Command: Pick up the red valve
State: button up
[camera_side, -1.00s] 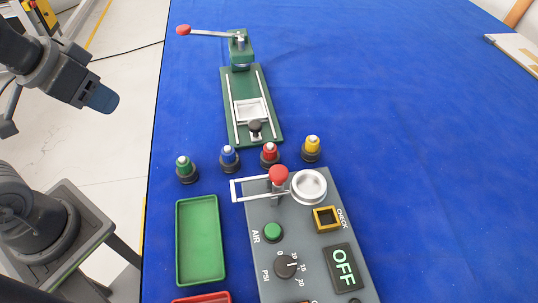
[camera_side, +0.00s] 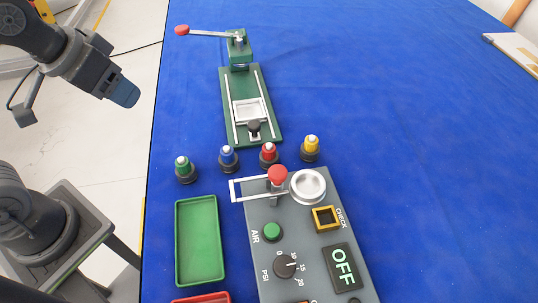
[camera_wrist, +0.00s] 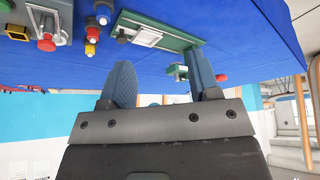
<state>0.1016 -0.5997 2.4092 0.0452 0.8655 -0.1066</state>
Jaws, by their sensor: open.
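The red valve (camera_side: 268,154) stands upright on a dark base on the blue cloth, third from the left in a row of valves. It also shows small near the top left of the wrist view (camera_wrist: 92,33), between the yellow and blue valves. My gripper (camera_side: 125,93) is up at the left in the side view, beyond the cloth's left edge and well apart from the valve. In the wrist view its two blue fingers (camera_wrist: 163,78) are spread with nothing between them.
Beside the red valve stand the green (camera_side: 184,168), blue (camera_side: 228,157) and yellow (camera_side: 311,147) valves. A grey control panel (camera_side: 300,240) with a red-knobbed lever is just in front. A green press (camera_side: 238,130) lies behind. A green tray (camera_side: 200,270) is at front left.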

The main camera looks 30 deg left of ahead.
jog(key=w+d+f, duration=0.2)
jog(key=w+d, duration=0.5)
jog(key=d, duration=0.2)
jog(key=m+g, duration=0.1)
send_near(267, 148)
jog(key=shift+h, duration=0.3)
jog(key=x, duration=0.4)
jog(key=a+x, duration=0.1)
jog(key=x, duration=0.2)
jog(key=shift+s+f, duration=0.2)
jog(key=shift+f, duration=0.05)
jog(key=shift+w+d+x, duration=0.1)
jog(key=shift+w+x, duration=0.05)
jog(key=shift+x, duration=1.3)
jog(key=shift+w+d+x, duration=0.1)
jog(key=shift+x, duration=1.4)
jog(key=shift+r, duration=0.15)
jog(key=shift+c, duration=0.2)
jog(key=c, duration=0.7)
jog(key=shift+o, duration=0.2)
jog(key=shift+r, duration=0.15)
